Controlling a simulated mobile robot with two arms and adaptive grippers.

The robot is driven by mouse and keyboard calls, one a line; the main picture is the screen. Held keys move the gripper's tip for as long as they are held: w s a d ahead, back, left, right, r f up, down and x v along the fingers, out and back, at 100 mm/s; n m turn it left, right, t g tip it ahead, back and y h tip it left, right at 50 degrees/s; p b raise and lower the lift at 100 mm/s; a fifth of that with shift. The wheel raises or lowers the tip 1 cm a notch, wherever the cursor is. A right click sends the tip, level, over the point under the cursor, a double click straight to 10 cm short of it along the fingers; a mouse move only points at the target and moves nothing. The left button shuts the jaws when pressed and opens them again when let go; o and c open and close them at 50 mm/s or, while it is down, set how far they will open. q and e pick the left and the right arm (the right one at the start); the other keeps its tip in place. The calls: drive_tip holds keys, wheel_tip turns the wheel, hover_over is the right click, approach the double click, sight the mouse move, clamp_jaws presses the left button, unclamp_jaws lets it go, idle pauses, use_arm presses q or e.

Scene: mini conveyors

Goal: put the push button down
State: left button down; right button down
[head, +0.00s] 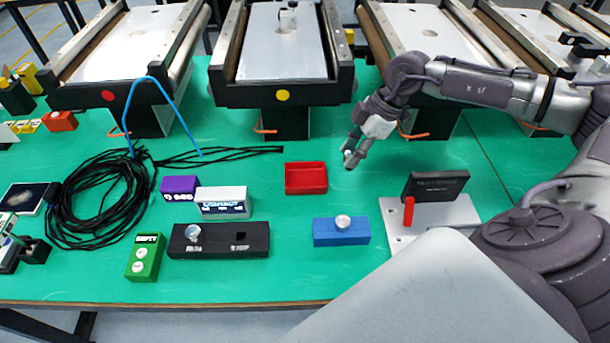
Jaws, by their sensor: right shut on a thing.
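My right gripper (349,158) is above the green table, to the right of and a little behind the red tray (306,188). It is shut on a small pale thing between its fingertips, probably the push button; the fingers hide most of it. A similar silver round button (193,232) sits in the left place of the black holder (218,251), whose right place shows a dark opening. Another silver round button (343,221) sits on a blue block (328,238). The red tray looks empty. My left gripper is not in view.
A white box (222,197), a purple box (179,185) and a green box (145,258) stand left of the tray. Coiled black cables (100,195) lie further left. A grey plate with a red-handled fixture (436,187) stands right. Conveyors (283,45) line the back.

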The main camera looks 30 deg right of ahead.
drive_tip(key=shift+w, duration=0.15)
drive_tip(key=shift+m, duration=0.3)
drive_tip(key=w+a+f+p, duration=0.1)
drive_tip(key=w+f, duration=0.1)
drive_tip(key=w, duration=0.1)
drive_tip(key=w+a+f+p, duration=0.1)
drive_tip(key=w+a+f, duration=0.1)
drive_tip(key=w, duration=0.1)
drive_tip(key=w+a+f, duration=0.2)
drive_tip(key=w, duration=0.1)
drive_tip(key=shift+w+a+f+p, duration=0.2)
drive_tip(key=shift+w+f+p, duration=0.15)
drive_tip(key=shift+p, duration=0.05)
wheel_tip(320, 180, down, 4)
drive_tip(key=shift+r+p, duration=0.15)
drive_tip(key=shift+p, duration=0.3)
drive_tip(key=shift+f, duration=0.2)
drive_tip(key=c, duration=0.8)
unclamp_jaws()
drive_tip(key=shift+f, duration=0.15)
drive_tip(key=b+v, duration=0.2)
drive_tip(key=v, duration=1)
drive_tip(key=shift+s+a+r, duration=0.1)
drive_tip(key=shift+r, duration=0.1)
